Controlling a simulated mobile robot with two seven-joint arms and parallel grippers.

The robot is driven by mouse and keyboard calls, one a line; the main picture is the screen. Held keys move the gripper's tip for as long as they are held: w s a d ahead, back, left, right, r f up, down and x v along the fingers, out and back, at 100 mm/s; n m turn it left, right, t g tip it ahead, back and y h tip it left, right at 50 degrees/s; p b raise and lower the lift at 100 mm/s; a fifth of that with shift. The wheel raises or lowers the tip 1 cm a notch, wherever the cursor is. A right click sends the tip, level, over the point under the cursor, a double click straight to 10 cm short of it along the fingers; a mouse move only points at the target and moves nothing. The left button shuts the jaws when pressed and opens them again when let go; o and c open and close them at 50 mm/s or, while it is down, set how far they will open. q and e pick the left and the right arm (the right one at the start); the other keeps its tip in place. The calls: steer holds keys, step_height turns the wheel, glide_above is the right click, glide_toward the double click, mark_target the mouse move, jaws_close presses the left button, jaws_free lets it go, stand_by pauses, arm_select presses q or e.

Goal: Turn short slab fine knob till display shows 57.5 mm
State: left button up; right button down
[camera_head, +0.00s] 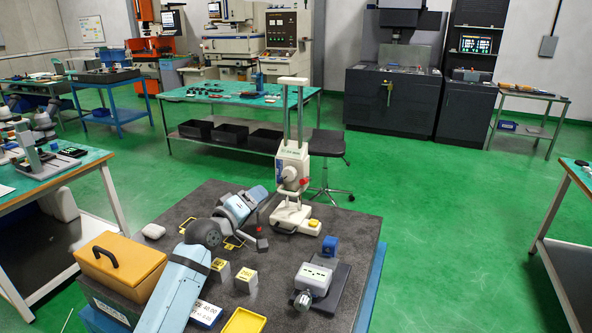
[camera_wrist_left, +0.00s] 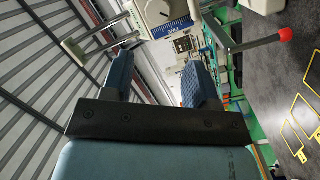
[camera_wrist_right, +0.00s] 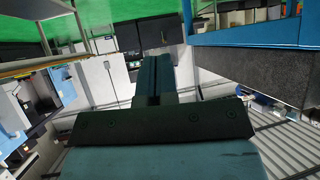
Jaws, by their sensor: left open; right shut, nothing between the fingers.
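A white measuring stand (camera_head: 291,165) with two upright posts stands at the back of a dark granite plate (camera_head: 365,235). Its head carries a grey round part, a blue part and a red part; I cannot tell which is the fine knob. Any display reading is too small to read. My left gripper (camera_head: 268,197) is just left of the stand, partly hidden by my arm. In the left wrist view its jaws (camera_wrist_left: 158,62) are open and empty, with the stand's white and blue head (camera_wrist_left: 168,18) beyond them. My right gripper (camera_wrist_right: 155,75) is shut and empty, away from the plate.
A grey-white instrument (camera_head: 315,278) with a round knob sits at the plate's front right. An orange case (camera_head: 118,266) is at the left.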

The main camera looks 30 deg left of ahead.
mark_target(288, 176)
arm_select(q)
steer(key=w, duration=0.4)
steer(key=w+d, duration=0.1)
steer(key=w, duration=0.4)
steer(key=w+p, duration=0.1)
steer(key=w, duration=0.3)
steer(key=shift+w+d+r, duration=0.1)
steer(key=shift+w+d, duration=0.3)
arm_select(e)
steer(key=shift+s+r, duration=0.15)
steer(key=shift+r, duration=0.2)
arm_select(q)
steer(key=c, duration=0.6)
steer(key=shift+r, duration=0.1)
steer(key=shift+c, duration=0.2)
steer(key=shift+n, duration=0.4)
arm_select(e)
steer(key=shift+s+r, duration=0.1)
